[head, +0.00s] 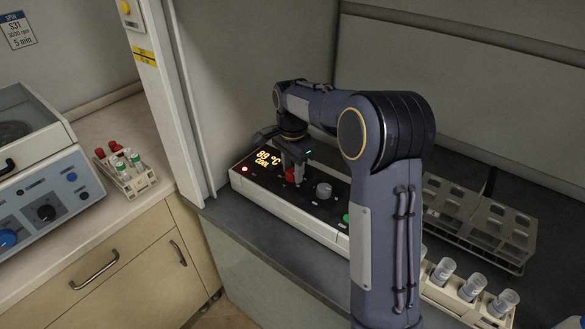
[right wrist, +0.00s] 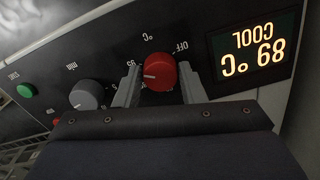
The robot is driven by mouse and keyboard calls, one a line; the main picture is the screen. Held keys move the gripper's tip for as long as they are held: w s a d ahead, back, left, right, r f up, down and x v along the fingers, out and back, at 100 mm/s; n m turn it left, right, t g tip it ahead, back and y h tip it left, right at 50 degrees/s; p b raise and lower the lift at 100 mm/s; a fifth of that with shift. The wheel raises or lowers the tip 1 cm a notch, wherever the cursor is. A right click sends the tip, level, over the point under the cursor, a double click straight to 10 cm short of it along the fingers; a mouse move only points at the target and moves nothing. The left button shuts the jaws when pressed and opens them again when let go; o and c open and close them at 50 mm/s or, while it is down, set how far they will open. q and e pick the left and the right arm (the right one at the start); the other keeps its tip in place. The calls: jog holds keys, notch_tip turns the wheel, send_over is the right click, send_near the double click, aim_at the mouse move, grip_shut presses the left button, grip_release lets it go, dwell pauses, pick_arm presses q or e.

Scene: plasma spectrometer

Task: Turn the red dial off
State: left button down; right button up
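The red dial (head: 290,174) is on the black control panel (head: 318,204) of a white device, just right of a lit display (head: 266,157) reading "89 °C COOL". In the right wrist view the red dial (right wrist: 159,72) sits between the two fingers of my right gripper (right wrist: 160,85), with a small gap visible at its right side. An "OFF" label shows beside the dial, upside down in this view. In the head view my right gripper (head: 293,170) reaches down over the dial. My left gripper is not in view.
A grey dial (head: 324,190) and a green button (head: 346,218) are right of the red dial. A centrifuge (head: 45,185) and a tube rack (head: 130,175) are on the left counter.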

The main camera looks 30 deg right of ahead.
jog(key=c, duration=0.5)
jog(key=shift+n, duration=0.3)
